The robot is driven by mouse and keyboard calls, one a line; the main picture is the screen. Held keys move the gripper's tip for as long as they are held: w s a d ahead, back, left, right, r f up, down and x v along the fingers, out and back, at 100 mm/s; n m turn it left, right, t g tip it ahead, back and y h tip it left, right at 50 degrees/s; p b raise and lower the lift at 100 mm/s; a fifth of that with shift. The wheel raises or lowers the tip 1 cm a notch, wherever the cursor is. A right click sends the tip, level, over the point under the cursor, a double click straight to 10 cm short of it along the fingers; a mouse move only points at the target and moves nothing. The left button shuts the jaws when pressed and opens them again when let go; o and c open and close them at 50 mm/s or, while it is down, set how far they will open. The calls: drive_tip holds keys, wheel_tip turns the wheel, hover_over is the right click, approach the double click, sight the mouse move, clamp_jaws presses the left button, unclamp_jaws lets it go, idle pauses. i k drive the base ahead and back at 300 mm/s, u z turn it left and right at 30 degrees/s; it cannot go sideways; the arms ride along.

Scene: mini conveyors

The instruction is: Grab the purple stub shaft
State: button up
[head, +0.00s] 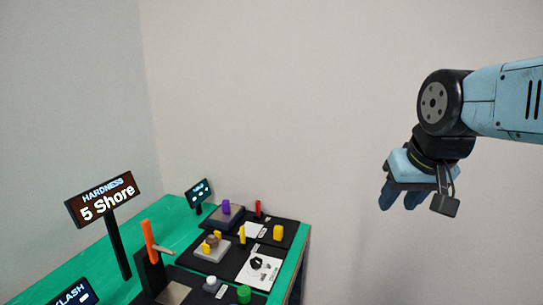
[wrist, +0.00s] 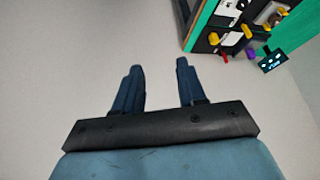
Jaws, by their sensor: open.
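The purple stub shaft (head: 226,206) stands upright on a dark grey block at the back of the table in the head view. In the wrist view a small purple piece (wrist: 250,54) shows at the upper right, near the table's edge. My gripper (head: 402,196) is in the air to the right of the table, well apart from the shaft, pointing down in the head view. In the wrist view my gripper (wrist: 160,68) has its two blue fingers spread, with nothing between them.
The green table (head: 178,211) carries black mats with yellow pieces (head: 278,232), a red piece (head: 258,208), a green cylinder (head: 244,293) and an orange lever (head: 150,240). A hardness sign (head: 104,199) stands at the left, and a small display (head: 199,191) behind. Air around my gripper is clear.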

sight(226, 206)
drive_tip(key=z, duration=0.25)
drive_tip(key=i, duration=0.8)
drive_tip(key=u, duration=1.3)
drive_tip(key=k, duration=0.85)
drive_tip(key=u, duration=0.15)
drive_tip(key=i, duration=0.3)
